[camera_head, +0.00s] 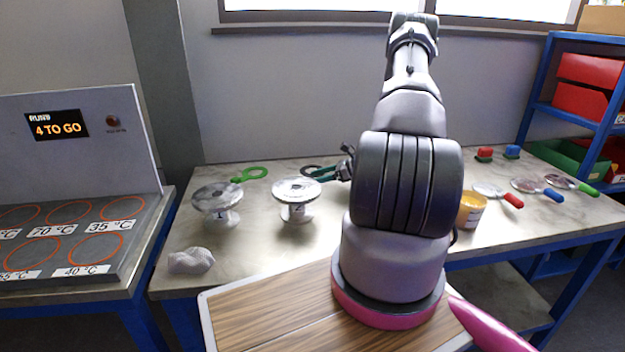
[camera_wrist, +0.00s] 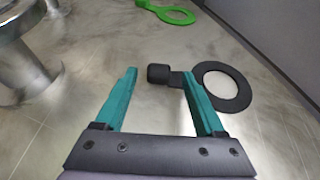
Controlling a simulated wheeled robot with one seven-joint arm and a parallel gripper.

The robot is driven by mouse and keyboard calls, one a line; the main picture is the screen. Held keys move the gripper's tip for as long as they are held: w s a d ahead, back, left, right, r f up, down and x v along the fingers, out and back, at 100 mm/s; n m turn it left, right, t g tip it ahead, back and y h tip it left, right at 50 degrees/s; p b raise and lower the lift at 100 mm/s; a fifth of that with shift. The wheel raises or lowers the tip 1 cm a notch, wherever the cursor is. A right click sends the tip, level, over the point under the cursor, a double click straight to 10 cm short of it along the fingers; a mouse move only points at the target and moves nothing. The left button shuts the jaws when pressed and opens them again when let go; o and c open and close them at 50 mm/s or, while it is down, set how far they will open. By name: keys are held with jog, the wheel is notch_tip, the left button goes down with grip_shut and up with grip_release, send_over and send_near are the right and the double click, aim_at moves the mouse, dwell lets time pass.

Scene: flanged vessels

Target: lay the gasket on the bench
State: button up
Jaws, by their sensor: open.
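A black ring gasket (camera_wrist: 242,94) with a short handle ending in a dark knob (camera_wrist: 157,74) lies flat on the bench (camera_wrist: 130,40). In the head view the black gasket (camera_head: 305,168) shows behind the right flanged vessel, partly hidden by my gripper. A green ring gasket (camera_head: 264,175) with a green handle lies to its left; it also shows at the top of the wrist view (camera_wrist: 178,16). My gripper (camera_head: 325,174) is open, its teal fingers (camera_wrist: 158,75) apart and empty. The black knob appears between the fingertips; whether the fingers touch it I cannot tell.
Two flanged metal vessels (camera_head: 217,197) (camera_head: 297,190) stand on the bench. A yellow tub (camera_head: 471,210), several coloured-handled round tools and two small blocks (camera_head: 484,154) (camera_head: 512,151) are on the right.

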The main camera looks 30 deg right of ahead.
jog(key=v, duration=1)
jog(key=shift+s, duration=0.1)
jog(key=s+a+r+n+g+h, duration=0.1)
jog(key=s+a+r+n+g, duration=0.1)
jog(key=a+r+n, duration=0.35)
jog(key=s+a+r+n+g+h, duration=0.1)
jog(key=a+r+n+g, duration=0.1)
jog(key=a+r, duration=0.65)
jog(key=s+a+r+n+g+h, duration=0.1)
jog(key=s+a+r+n+g, duration=0.2)
jog(key=r, duration=0.8)
jog(key=s+a+r+n+t+h, duration=0.2)
jog(key=s+a+r+n+t, duration=0.1)
jog(key=s+r, duration=0.4)
jog(key=s+a+r+n+t+h, duration=0.2)
jog(key=s+a+r+n, duration=0.3)
jog(key=s, duration=0.5)
notch_tip(320, 180, up, 2)
jog(key=n+h, duration=0.1)
jog(key=n, duration=0.2)
jog(key=shift+s+a+r+t, duration=0.25)
jog(key=shift+a+t, duration=0.1)
jog(key=shift+t, duration=0.05)
jog(key=shift+d, duration=0.15)
